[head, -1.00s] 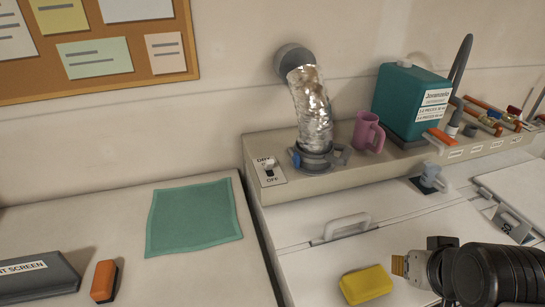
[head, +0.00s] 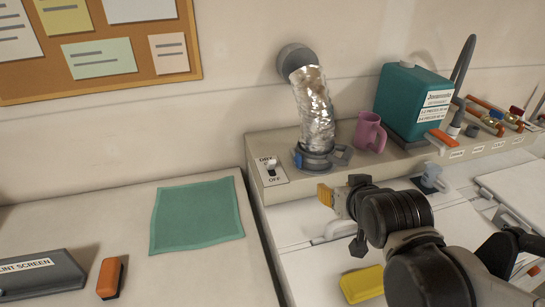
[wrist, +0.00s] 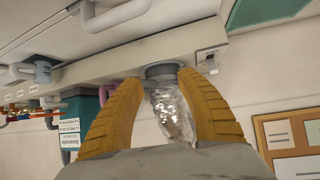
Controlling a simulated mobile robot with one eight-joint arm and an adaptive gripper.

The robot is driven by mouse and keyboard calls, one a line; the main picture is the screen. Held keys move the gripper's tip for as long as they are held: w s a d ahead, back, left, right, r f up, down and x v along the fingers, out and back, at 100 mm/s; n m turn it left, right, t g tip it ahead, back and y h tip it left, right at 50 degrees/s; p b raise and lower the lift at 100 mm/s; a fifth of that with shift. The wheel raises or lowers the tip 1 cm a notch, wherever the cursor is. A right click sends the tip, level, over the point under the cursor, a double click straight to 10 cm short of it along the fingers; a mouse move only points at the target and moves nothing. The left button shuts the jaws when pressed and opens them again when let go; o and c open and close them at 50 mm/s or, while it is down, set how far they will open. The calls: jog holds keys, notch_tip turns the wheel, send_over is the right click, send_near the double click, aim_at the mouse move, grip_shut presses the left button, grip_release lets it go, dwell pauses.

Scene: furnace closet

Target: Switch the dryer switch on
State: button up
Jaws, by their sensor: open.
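The dryer switch (head: 271,168) is a small toggle on a pale plate with lettering above and "OFF" below. It sits at the left end of the beige ledge; the exact tilt of its lever is too small to tell. My gripper (head: 322,194) has yellow fingers and is right of the switch and a little lower in the head view, apart from it. In the upside-down wrist view my gripper (wrist: 158,76) is open and empty, its fingers framing the duct. The switch (wrist: 211,58) shows just beyond the right finger there.
A foil duct (head: 314,110) with a grey clamp stands right of the switch. A pink mug (head: 369,133) and teal jug (head: 412,100) follow along the ledge. A yellow block (head: 362,284) lies below my arm. A green cloth (head: 196,215) lies on the left surface.

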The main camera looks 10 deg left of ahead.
aim_at(272, 160)
jog(key=w+a+n+t+y, duration=0.1)
jog(key=w+a+n+y, duration=0.2)
jog(key=a, duration=1)
jog(key=shift+m+t, duration=0.3)
jog(key=shift+m, duration=0.1)
jog(key=x, duration=0.4)
jog(key=b+x, duration=0.1)
jog(key=x, duration=0.3)
jog(key=b+x, duration=0.1)
jog(key=x, duration=0.2)
jog(key=shift+w+r, duration=0.2)
jog(key=shift+w, duration=0.35)
grip_shut()
